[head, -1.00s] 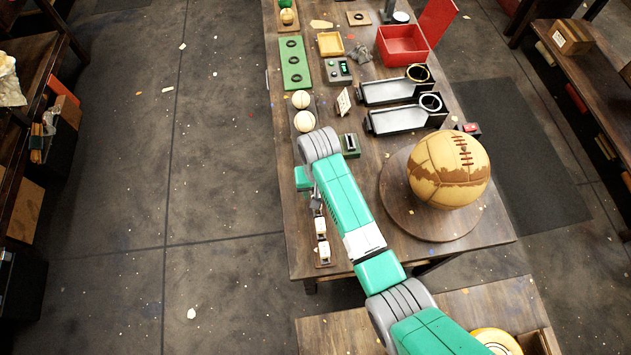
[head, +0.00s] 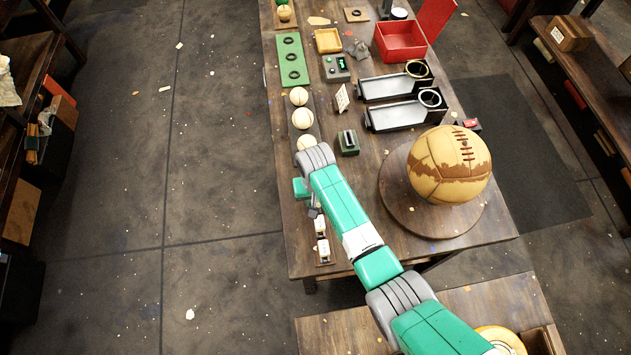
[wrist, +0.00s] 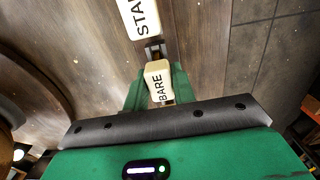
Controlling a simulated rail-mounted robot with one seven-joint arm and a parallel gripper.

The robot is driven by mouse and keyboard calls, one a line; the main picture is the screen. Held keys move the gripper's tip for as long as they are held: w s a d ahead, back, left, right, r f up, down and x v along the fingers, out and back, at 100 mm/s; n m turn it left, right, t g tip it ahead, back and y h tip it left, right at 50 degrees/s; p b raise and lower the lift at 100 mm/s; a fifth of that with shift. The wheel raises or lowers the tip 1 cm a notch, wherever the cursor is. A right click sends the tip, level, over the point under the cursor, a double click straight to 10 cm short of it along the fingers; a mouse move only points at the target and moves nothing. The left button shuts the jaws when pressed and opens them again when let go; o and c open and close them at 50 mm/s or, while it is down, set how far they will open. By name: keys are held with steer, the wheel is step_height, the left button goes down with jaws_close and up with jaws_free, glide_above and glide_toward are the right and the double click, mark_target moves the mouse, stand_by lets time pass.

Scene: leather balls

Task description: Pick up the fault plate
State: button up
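Small white lettered plates stand in a row in a narrow wooden rack (head: 325,263) at the table's near left edge. In the wrist view, one plate reads "BARE" (wrist: 158,82). Another plate, cut off by the top edge, begins with "STA" (wrist: 142,16). My gripper (wrist: 159,78) has its green fingers on either side of the "BARE" plate. I cannot tell whether they press on it or stand slightly apart. In the head view, my gripper is at the far end of the rack, partly hidden by my wrist. Two plates (head: 321,226) (head: 323,248) show nearer.
A large brown-and-tan ball (head: 450,165) sits on a round wooden turntable (head: 400,215) right of my arm. Several cream balls (head: 302,118) line the left edge beyond my wrist. Black trays (head: 400,117) lie farther back.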

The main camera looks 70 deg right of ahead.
steer(key=c, duration=0.4)
steer(key=shift+r, duration=0.15)
